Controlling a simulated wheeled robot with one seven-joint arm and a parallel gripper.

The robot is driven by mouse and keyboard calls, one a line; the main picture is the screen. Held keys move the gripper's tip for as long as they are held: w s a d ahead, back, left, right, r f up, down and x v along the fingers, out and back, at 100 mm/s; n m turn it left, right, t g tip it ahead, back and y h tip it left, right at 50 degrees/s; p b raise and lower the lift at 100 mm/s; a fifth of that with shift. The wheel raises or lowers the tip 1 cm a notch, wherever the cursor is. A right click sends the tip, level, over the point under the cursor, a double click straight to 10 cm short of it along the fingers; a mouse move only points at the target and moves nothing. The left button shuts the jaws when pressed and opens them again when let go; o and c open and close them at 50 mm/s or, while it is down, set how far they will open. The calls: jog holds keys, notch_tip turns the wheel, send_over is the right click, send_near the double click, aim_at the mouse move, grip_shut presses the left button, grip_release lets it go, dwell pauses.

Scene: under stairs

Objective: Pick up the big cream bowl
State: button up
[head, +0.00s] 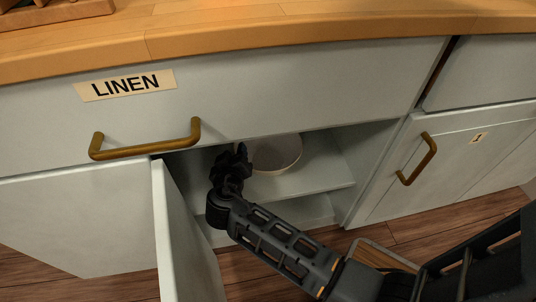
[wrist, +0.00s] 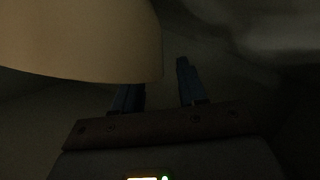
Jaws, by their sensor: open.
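The big cream bowl (head: 275,154) sits on the upper shelf inside the open cabinet in the head view, its top partly hidden by the cabinet front. It fills the upper left of the wrist view (wrist: 80,38), close to the fingers. My gripper (head: 232,160) reaches into the cabinet at the bowl's left side. In the wrist view my gripper (wrist: 158,82) has its two fingers apart. The bowl's edge covers the tip of the left finger, and the right finger stands clear of it. I cannot tell whether a finger touches the bowl.
The cabinet shelf (head: 312,179) has free room right of the bowl. An open door (head: 183,235) stands left of my arm. A drawer labelled LINEN (head: 240,95) with a brass handle (head: 147,148) is above the opening. A wooden counter (head: 260,25) tops it.

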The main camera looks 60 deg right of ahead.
jog(key=shift+w+d+f, duration=0.2)
jog(key=shift+w+d, duration=0.1)
jog(key=shift+d, duration=0.1)
jog(key=shift+c, duration=0.2)
grip_shut()
dwell(0.9)
